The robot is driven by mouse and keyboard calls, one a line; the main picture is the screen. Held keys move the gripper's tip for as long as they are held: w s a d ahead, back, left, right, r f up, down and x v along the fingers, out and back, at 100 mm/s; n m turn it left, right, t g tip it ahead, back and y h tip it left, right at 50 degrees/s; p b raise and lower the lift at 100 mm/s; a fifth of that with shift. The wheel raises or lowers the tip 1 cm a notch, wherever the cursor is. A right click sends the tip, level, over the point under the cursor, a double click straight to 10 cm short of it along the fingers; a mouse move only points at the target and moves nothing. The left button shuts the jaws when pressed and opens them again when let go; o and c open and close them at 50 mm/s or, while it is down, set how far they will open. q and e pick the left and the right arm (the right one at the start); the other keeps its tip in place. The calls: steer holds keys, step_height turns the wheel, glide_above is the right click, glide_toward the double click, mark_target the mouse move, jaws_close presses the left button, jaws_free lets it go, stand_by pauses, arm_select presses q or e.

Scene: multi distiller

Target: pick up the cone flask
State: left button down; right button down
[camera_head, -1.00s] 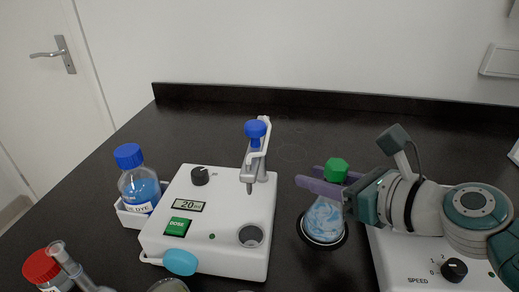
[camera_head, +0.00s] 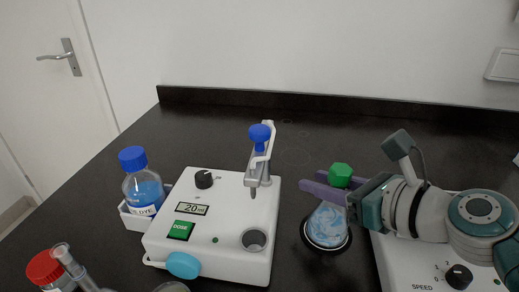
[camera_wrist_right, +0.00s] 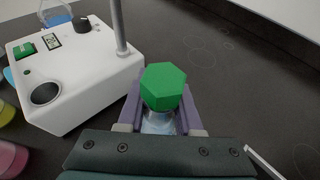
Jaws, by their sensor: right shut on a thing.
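The cone flask (camera_head: 327,228) has a green stopper and pale blue, cloudy contents. It stands upright on a dark round base on the black bench, right of the white dosing machine. My right gripper (camera_head: 325,188) reaches in from the right and is shut on the flask's neck, just below the stopper. In the right wrist view, the green stopper (camera_wrist_right: 163,86) sits between the purple fingers, with a little of the flask below it. The neck itself is mostly hidden. My left gripper is not in view.
The white dosing machine (camera_head: 219,232) with a blue-knobbed arm stands to the left. A red-capped bottle (camera_head: 45,268) is at the lower left. A machine with a speed knob (camera_head: 459,277) lies right. The bench behind is clear.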

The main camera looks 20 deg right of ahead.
steer(key=shift+r, duration=0.1)
step_height(320, 180, up, 20)
steer(key=p, duration=1)
steer(key=shift+p, duration=0.3)
